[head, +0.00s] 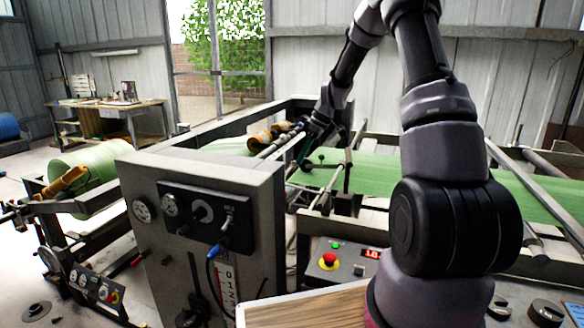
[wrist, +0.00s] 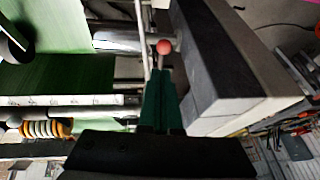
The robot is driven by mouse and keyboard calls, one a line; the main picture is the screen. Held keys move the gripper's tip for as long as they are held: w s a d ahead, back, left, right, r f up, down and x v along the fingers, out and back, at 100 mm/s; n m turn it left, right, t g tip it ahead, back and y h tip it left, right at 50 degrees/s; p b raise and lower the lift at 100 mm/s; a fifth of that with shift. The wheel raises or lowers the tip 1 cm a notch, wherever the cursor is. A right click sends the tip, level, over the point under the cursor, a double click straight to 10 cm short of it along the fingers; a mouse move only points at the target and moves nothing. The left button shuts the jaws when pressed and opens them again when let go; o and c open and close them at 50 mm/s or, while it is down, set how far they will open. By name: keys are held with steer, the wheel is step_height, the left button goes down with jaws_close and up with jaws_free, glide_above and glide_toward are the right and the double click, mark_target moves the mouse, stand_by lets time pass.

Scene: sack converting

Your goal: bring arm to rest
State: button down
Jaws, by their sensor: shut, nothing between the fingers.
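My arm rises at the right of the head view and bends over the machine. My gripper (head: 302,157) points down over the rollers behind the grey control cabinet (head: 258,200). In the wrist view my gripper (wrist: 161,73) shows its green fingers shut together, with nothing held between them. A red ball knob (wrist: 164,46) appears just beyond the fingertips; I cannot tell whether they touch it. The cabinet's dark-topped block (wrist: 215,60) lies close to the right of the fingers there.
Green woven web (head: 385,172) runs across the machine, with rollers and frame bars around my gripper. A panel with a red button (head: 328,261) sits in front. A workbench (head: 110,108) stands far back left.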

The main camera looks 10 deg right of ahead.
steer(key=s+r+m+t+h, duration=0.1)
steer(key=s+r+m, duration=0.3)
steer(key=s+r, duration=0.4)
steer(key=s+r+m+t+h, duration=0.1)
steer(key=s+r+m+t, duration=0.15)
steer(key=s+r, duration=0.6)
steer(key=s+r+m+t, duration=0.1)
steer(key=s+r+m, duration=0.1)
steer(key=s, duration=0.3)
steer(key=s+r+m, duration=0.3)
steer(key=s+m, duration=0.1)
steer(key=s, duration=0.2)
steer(key=s+r+m+t+h, duration=0.1)
steer(key=s+r+m, duration=0.2)
steer(key=s, duration=0.3)
steer(key=shift+t, duration=0.35)
